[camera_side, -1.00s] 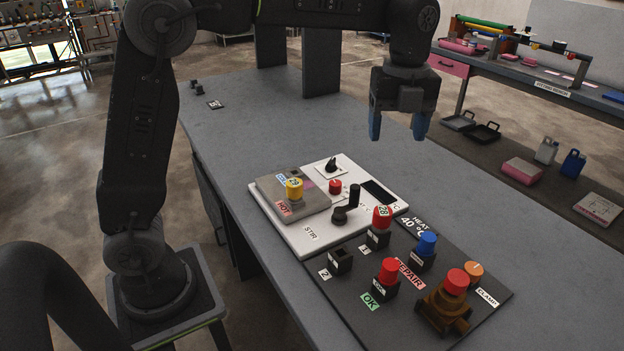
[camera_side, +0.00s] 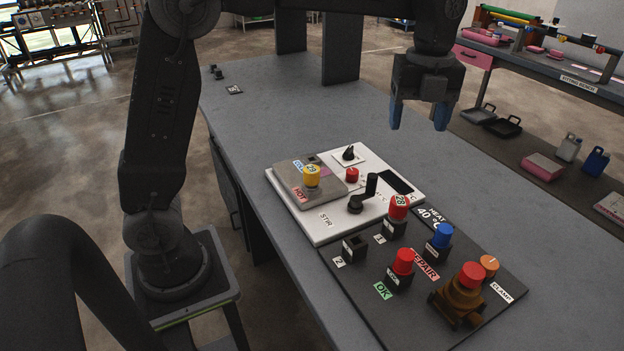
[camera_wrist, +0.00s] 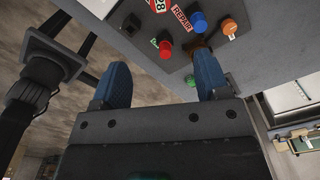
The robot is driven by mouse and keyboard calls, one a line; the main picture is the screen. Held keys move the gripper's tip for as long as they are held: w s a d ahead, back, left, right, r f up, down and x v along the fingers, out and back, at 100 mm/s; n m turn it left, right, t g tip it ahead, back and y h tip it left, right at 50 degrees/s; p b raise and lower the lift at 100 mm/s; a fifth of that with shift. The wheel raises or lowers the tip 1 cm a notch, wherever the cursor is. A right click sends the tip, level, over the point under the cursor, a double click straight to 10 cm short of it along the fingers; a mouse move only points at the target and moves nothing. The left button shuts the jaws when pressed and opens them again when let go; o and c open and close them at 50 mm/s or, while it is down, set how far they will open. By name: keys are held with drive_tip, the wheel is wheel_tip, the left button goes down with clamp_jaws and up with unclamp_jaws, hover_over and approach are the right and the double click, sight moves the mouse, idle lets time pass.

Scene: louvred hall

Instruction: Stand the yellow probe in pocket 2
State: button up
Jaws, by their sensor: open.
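The yellow probe (camera_side: 312,176), its cap marked 29, stands upright on the grey block of the white station, between the COLD and HOT labels. Pocket 2 (camera_side: 355,246) is a small black square socket with an empty top, beside the label 2 on the dark board. My gripper (camera_side: 418,122) is open and empty, high above the table behind and right of the station. Its two blue fingers also show in the wrist view (camera_wrist: 163,84), wide apart with nothing between them. I cannot make out the yellow probe in the wrist view.
A red probe marked 28 (camera_side: 398,207) stands in pocket 1. A red probe (camera_side: 402,262) stands at OK and a blue one (camera_side: 442,236) at REPAIR. A red-topped brown clamp (camera_side: 463,296), black crank (camera_side: 364,195) and red button (camera_side: 352,174) stand nearby. The far table is mostly clear.

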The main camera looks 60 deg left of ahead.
drive_tip(key=s+a+f, duration=0.1)
drive_tip(key=a, duration=0.1)
drive_tip(key=s+a+f+n, duration=0.1)
drive_tip(key=a, duration=0.2)
drive_tip(key=a+f+n, duration=0.1)
drive_tip(key=a, duration=0.2)
drive_tip(key=shift+s+a+f, duration=0.25)
drive_tip(key=shift+s, duration=0.15)
drive_tip(key=shift+c, duration=0.3)
drive_tip(key=n, duration=0.4)
hover_over(312, 169)
drive_tip(key=f, duration=0.5)
drive_tip(key=shift+w+d+f, duration=0.1)
drive_tip(key=shift+w+f, duration=0.15)
drive_tip(key=shift+s+f, duration=0.25)
drive_tip(key=shift+f, duration=4.95)
clamp_jaws()
